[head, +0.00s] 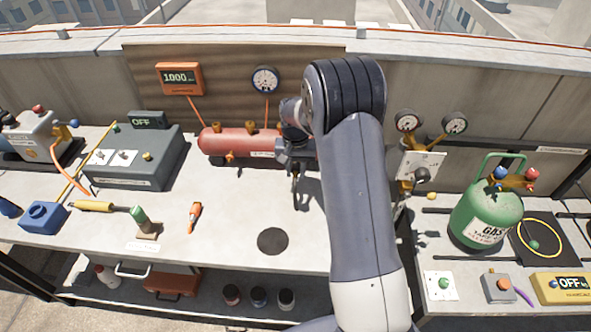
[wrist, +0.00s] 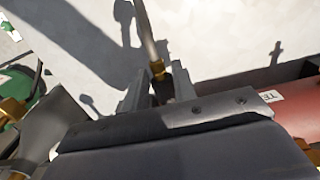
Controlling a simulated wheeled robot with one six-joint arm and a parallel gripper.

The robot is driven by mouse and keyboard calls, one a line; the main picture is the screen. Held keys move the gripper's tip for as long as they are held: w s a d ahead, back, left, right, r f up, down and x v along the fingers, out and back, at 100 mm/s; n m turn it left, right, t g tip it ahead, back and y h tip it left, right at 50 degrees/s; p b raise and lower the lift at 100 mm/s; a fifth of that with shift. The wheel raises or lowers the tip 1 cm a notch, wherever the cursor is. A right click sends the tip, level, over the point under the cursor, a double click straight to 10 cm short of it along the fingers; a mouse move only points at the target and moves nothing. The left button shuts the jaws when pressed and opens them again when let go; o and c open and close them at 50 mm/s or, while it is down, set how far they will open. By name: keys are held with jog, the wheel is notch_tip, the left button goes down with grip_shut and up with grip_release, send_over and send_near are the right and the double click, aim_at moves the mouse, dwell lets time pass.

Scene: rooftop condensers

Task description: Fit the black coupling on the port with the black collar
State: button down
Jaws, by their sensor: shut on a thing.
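My gripper (head: 293,160) hangs over the table in front of the red cylinder and is shut on a hose coupling. In the wrist view my gripper (wrist: 160,92) has its two grey fingers on either side of this coupling (wrist: 157,70). A brass fitting and a grey hose (wrist: 146,30) show beyond the fingers, with a dark part between them. Whether it is the black coupling is hard to tell. The red cylinder (head: 222,142) has brass ports (head: 250,127) on top. Its right end is hidden by my arm. I cannot make out a black collar on any port.
A green gas cylinder (head: 485,215) stands on the right table. A grey box (head: 130,160) and small tools, including an orange one (head: 194,216), are at left. The table's front middle is clear around a dark disc (head: 272,241).

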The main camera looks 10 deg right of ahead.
jog(key=c, duration=1.1)
grip_release()
jog(key=shift+o, duration=0.2)
jog(key=shift+s+a+b, duration=0.3)
jog(key=shift+s+a, duration=0.1)
jog(key=shift+s, duration=0.8)
jog(key=shift+s+a+b, duration=0.25)
jog(key=shift+s+a, duration=0.1)
jog(key=shift+s, duration=0.8)
jog(key=shift+s+a+b, duration=0.3)
jog(key=shift+s+a, duration=0.1)
jog(key=shift+s, duration=0.8)
jog(key=shift+w+d+p, duration=0.3)
jog(key=shift+w+d, duration=0.1)
jog(key=shift+w, duration=0.8)
jog(key=shift+w+d+p, duration=0.25)
jog(key=shift+w+d, duration=0.15)
jog(key=shift+w, duration=0.8)
jog(key=shift+w+d+p, duration=0.3)
jog(key=shift+w+d, duration=0.1)
jog(key=shift+w, duration=0.8)
